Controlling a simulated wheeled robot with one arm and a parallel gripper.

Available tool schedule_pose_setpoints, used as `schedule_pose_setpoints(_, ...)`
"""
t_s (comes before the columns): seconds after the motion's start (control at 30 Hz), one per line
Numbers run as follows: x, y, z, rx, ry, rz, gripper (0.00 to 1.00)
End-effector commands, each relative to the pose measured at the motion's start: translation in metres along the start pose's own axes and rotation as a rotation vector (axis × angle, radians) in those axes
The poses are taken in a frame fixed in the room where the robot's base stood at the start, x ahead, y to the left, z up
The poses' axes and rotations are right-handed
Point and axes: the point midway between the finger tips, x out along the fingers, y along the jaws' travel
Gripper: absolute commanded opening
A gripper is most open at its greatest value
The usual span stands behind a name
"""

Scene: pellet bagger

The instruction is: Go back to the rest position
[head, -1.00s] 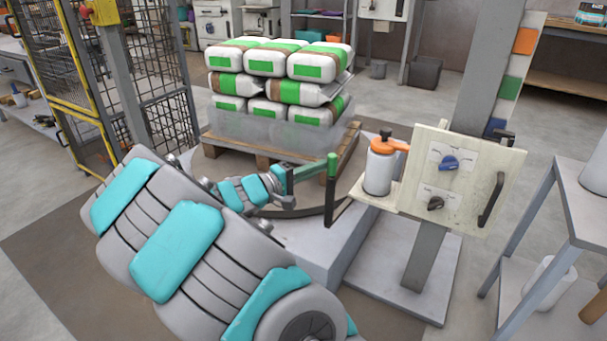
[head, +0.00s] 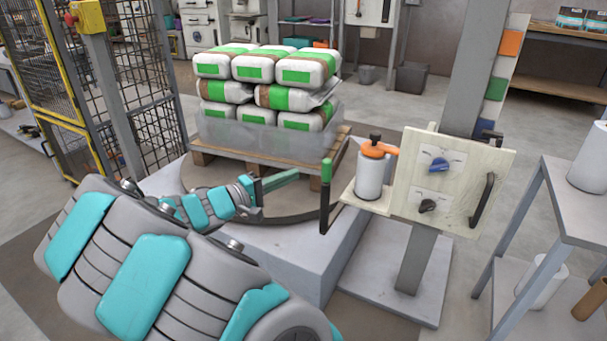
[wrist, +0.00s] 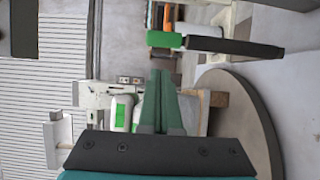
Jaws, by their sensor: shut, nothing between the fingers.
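My gripper (head: 297,174) has green fingers, pressed together and empty, pointing right over the turntable edge. In the wrist view the gripper (wrist: 161,74) shows as two green fingers side by side with nothing held. A black upright lever with a green top (head: 325,195) stands just right of the fingertips, with a small gap between. In the wrist view this lever (wrist: 235,46) lies across the picture beyond the fingertips. My arm is stretched out from the lower left of the head view.
Stacked white-and-green bags (head: 270,66) sit on a wooden pallet (head: 277,162) on the round turntable (head: 215,180). A control panel (head: 450,180) and an orange-topped bottle (head: 369,175) stand right of the lever. A mesh fence (head: 150,90) is at left, a grey table (head: 582,215) at right.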

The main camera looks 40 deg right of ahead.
Motion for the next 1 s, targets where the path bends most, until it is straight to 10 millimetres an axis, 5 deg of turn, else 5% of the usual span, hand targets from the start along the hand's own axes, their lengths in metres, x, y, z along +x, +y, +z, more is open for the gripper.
schedule_pose_setpoints(0.2,-0.046,0.000,0.004,0.001,0.006,-0.003,0.00)
schedule_pose_setpoints(0.43,-0.072,0.000,0.008,0.001,0.002,-0.001,0.00)
schedule_pose_setpoints(0.77,-0.076,0.001,0.012,0.000,-0.007,-0.009,0.00)
schedule_pose_setpoints(0.87,-0.071,0.006,0.026,0.000,-0.042,-0.045,0.00)
schedule_pose_setpoints(1.0,-0.059,0.014,0.071,-0.009,-0.143,-0.175,0.00)
